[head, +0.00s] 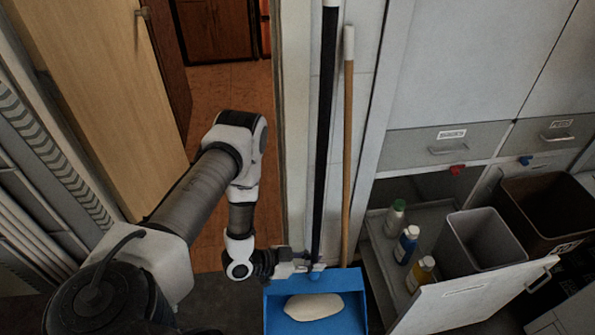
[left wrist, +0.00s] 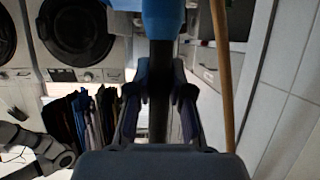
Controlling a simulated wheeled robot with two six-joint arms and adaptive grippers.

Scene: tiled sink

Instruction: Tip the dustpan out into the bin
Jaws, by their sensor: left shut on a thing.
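The blue dustpan (head: 345,318) is at the bottom centre of the head view, with a pale, rounded lump (head: 313,307) lying in it. Its long black handle (head: 326,130) rises upright from a blue socket. My left gripper (head: 308,268) is shut on the handle low down, just above the pan. In the left wrist view the black handle (left wrist: 158,95) runs between the two fingers, with a blue part at the top. Two open bins stand at the right, a grey one (head: 455,258) and a brown one (head: 522,238); both are apart from the dustpan. My right gripper is out of view.
A wooden pole (head: 347,150) leans on the wall just right of the handle. Several bottles (head: 409,240) stand on a pull-out shelf between dustpan and grey bin. A pale drawer front (head: 465,298) borders the bins. A wooden door (head: 105,90) stands left.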

